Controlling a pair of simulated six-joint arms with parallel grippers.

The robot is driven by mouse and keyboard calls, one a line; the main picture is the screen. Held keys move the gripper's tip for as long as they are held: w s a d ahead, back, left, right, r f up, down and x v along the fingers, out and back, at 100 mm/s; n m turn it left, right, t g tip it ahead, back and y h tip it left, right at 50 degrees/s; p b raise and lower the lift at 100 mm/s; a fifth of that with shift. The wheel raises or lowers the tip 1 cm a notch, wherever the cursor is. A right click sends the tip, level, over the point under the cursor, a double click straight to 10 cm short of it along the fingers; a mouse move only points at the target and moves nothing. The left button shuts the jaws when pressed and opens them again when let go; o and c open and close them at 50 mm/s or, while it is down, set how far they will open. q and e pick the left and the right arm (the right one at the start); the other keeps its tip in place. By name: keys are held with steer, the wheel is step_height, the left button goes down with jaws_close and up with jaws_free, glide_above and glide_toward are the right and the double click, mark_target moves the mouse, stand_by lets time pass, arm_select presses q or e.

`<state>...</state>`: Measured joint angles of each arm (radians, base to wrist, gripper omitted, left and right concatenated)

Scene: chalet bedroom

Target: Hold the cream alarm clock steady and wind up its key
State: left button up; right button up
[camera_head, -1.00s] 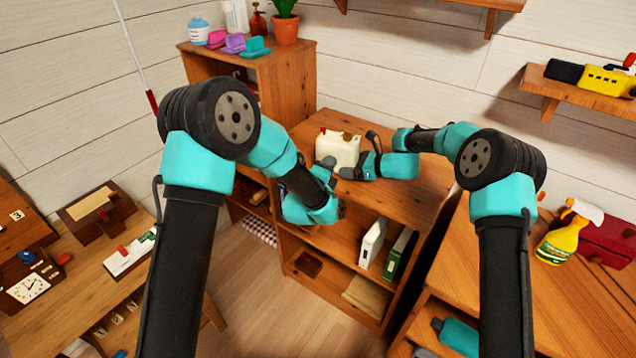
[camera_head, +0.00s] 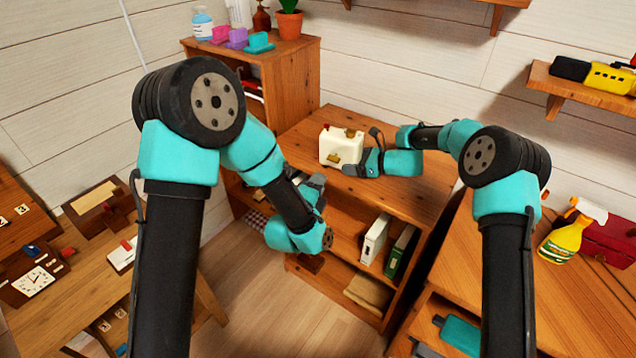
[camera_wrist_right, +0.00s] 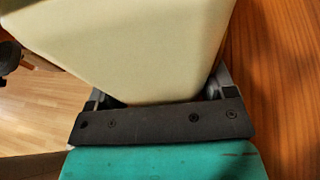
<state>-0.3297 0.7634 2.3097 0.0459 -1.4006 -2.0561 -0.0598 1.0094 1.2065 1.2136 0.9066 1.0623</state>
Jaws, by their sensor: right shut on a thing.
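The cream alarm clock (camera_head: 342,144) stands upright on top of the wooden shelf unit, with a small red part on top. A small brass-brown piece (camera_head: 336,158), seemingly the key, shows low on its near face. My right gripper (camera_head: 357,161) is shut on the clock from its right side. In the right wrist view, the cream body (camera_wrist_right: 140,45) sits between the fingers of that gripper (camera_wrist_right: 160,88). My left gripper (camera_head: 314,186) is apart from the clock, below and left of it, in front of the shelf edge. Its jaw opening is too small to make out.
The shelf top (camera_head: 400,200) is bare around the clock. Binders (camera_head: 375,240) stand on the shelf below. A taller cabinet (camera_head: 295,75) with a potted plant (camera_head: 289,22) stands behind left. A yellow spray bottle (camera_head: 566,238) is on the right-hand table.

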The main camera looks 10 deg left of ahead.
steer(key=o, duration=0.7)
steer(key=v, duration=1.2)
steer(key=shift+r, duration=0.1)
